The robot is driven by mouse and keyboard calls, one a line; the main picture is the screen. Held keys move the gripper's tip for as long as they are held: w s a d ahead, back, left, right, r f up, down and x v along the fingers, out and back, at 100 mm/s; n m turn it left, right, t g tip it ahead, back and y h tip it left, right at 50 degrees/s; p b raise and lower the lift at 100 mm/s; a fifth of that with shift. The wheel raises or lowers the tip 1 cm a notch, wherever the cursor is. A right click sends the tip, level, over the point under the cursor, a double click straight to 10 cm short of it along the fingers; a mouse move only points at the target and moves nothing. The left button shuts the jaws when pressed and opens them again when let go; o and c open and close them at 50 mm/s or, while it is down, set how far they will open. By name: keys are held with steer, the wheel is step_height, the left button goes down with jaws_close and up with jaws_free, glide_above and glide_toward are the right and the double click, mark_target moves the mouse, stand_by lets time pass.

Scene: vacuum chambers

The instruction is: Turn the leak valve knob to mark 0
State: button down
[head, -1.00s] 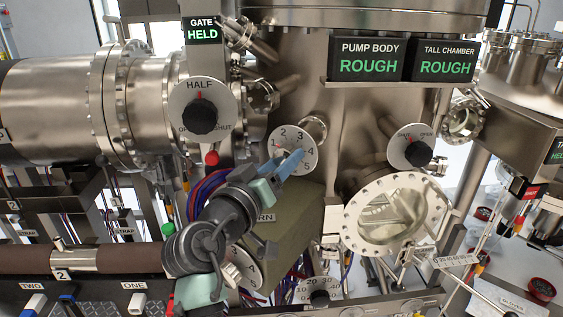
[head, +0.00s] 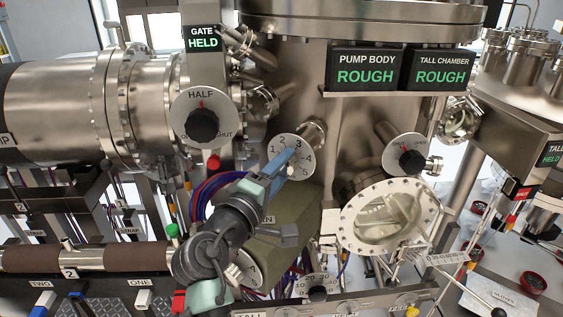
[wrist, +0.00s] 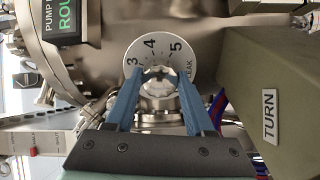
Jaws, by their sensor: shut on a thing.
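In the wrist view the dial (wrist: 160,46) stands upright ahead of my fingers, with 3, 4, 5 and the word LEAK readable. My gripper (head: 288,158) reaches up to the dial from the lower left. In the wrist view my gripper (wrist: 160,76) has its blue fingers either side of the small metallic knob (wrist: 160,90) and is shut on it. The fingers cover part of the dial. I cannot make out mark 0 or the knob's pointer.
A gate dial (head: 203,100) with a black knob is at upper left, and another dial (head: 406,142) is to the right. A flanged viewport (head: 388,216) lies lower right. An olive block (head: 290,225) labelled TURN sits below the leak dial, close to my arm.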

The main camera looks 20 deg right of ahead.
steer(key=shift+n+p, duration=0.4)
steer(key=shift+n, duration=0.4)
steer(key=shift+c, duration=1.3)
jaws_free()
steer(key=shift+a, duration=0.1)
steer(key=b+v, duration=0.5)
steer(key=v, duration=0.8)
